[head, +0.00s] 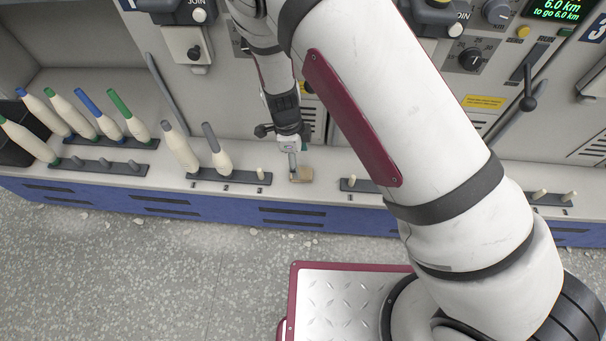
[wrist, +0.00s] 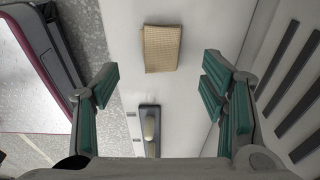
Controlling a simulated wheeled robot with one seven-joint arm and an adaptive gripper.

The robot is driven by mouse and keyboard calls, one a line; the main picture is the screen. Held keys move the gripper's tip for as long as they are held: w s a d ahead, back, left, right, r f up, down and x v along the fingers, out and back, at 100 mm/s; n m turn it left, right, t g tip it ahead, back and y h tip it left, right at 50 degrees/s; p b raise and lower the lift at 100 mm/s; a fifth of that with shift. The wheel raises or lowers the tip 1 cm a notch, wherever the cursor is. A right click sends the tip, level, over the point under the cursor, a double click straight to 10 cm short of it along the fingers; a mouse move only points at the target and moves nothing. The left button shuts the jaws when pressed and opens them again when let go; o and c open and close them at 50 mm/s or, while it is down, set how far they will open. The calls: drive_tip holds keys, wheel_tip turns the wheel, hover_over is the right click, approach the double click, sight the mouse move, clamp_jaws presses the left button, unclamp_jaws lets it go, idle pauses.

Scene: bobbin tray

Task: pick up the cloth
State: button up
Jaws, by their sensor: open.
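The cloth (wrist: 162,48) is a small tan folded piece lying flat on the light ledge in the wrist view. In the head view the cloth (head: 301,174) shows as a small beige patch near the ledge's front edge, beside my gripper's tip. My gripper (wrist: 160,92) has its green-padded fingers spread wide, with nothing between them. The cloth lies ahead of the fingertips, roughly centred between them. In the head view my gripper (head: 290,150) points down over the ledge and is small, its fingers hard to make out.
A peg holder (wrist: 150,130) with a peg stands on the ledge close to the cloth. Peg strips with bobbins (head: 220,158) stand to the left, another holder (head: 352,185) to the right. The machine's panel (head: 215,95) rises behind the ledge. The speckled floor (head: 190,270) lies in front.

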sight(301, 172)
drive_tip(key=shift+d+f+b, duration=0.25)
drive_tip(key=shift+f+b, duration=0.45)
drive_tip(key=shift+f, duration=0.95)
drive_tip(key=shift+d+f+b, duration=0.2)
drive_tip(key=shift+f+b, duration=0.45)
drive_tip(key=shift+f, duration=0.95)
drive_tip(key=c, duration=1.1)
